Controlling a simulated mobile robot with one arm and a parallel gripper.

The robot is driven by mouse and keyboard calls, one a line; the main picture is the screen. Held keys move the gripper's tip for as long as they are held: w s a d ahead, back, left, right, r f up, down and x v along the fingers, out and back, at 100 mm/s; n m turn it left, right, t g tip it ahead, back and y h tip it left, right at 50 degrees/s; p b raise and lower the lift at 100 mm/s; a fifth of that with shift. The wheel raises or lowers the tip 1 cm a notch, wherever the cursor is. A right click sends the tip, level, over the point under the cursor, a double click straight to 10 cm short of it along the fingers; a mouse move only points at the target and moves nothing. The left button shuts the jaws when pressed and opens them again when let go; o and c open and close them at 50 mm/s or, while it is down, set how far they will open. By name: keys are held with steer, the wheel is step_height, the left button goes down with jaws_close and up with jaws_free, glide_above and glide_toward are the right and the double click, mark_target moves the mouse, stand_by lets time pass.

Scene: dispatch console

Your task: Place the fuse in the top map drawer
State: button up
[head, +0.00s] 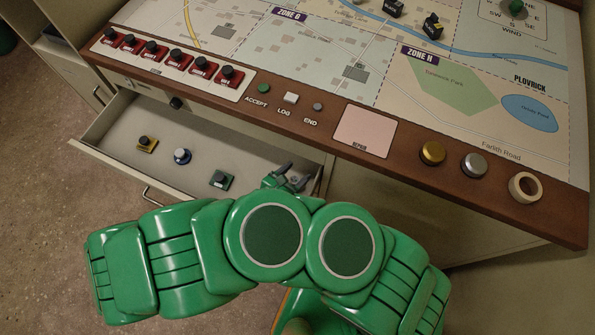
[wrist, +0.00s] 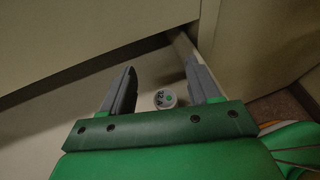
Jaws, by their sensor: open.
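The map drawer (head: 113,157) is pulled open under the left part of the console. My gripper (head: 286,174) is over the drawer's right end in the head view. In the wrist view its two grey fingers (wrist: 161,76) are apart and open. A small round pale disc with dark marking, which looks like the end of the fuse (wrist: 165,98), shows between the fingers, near the drawer's right side wall. It appears to be standing on the drawer floor, not clamped. In the head view I cannot make the fuse out clearly behind the gripper.
The console's brown front edge (head: 230,98) overhangs the back. A tape roll (head: 525,187) lies at right.

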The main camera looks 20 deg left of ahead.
steer(key=shift+v, duration=2.95)
